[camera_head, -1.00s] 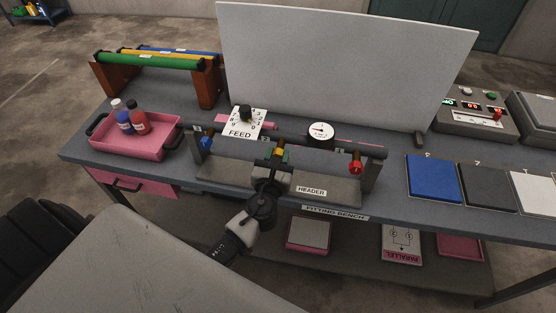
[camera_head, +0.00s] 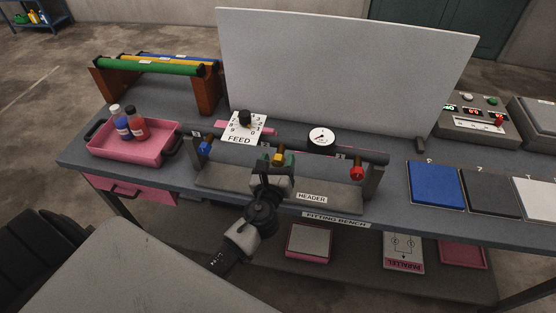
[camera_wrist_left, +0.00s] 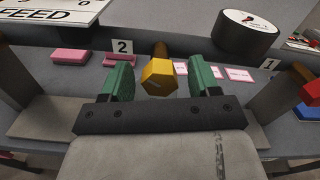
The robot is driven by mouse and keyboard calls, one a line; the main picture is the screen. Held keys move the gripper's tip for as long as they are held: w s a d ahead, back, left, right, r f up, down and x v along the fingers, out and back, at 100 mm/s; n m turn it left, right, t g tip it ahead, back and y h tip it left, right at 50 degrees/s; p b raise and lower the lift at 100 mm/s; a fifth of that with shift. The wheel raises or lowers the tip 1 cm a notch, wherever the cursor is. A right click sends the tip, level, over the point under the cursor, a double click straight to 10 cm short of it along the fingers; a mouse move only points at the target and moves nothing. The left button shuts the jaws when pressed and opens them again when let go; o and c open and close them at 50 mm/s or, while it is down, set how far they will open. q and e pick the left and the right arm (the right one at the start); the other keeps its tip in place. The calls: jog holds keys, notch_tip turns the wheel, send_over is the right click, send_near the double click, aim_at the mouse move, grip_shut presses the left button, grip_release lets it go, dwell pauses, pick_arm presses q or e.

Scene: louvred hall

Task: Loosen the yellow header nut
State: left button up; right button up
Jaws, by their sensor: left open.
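The yellow header nut (camera_head: 277,159) is a hex nut on the header pipe (camera_head: 310,150), at the middle of the bench. In the left wrist view the nut (camera_wrist_left: 158,75) faces the camera between the two green fingers of my left gripper (camera_wrist_left: 157,82). The fingers are apart, with a gap on each side of the nut. In the head view my left gripper (camera_head: 276,168) hides the nut's lower part. A blue nut (camera_head: 205,148) is at the pipe's left and a red nut (camera_head: 357,173) at its right. My right gripper is not in view.
The FEED dial plate (camera_head: 240,138) and a round gauge (camera_head: 321,138) stand behind the pipe. A pink tray (camera_head: 150,153) with two bottles is at the left. Blue, black and white pads and a control box (camera_head: 478,125) are at the right.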

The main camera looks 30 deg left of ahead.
pick_arm(q)
jog(key=v, duration=0.7)
jog(key=shift+s+b, duration=0.1)
jog(key=shift+b, duration=0.2)
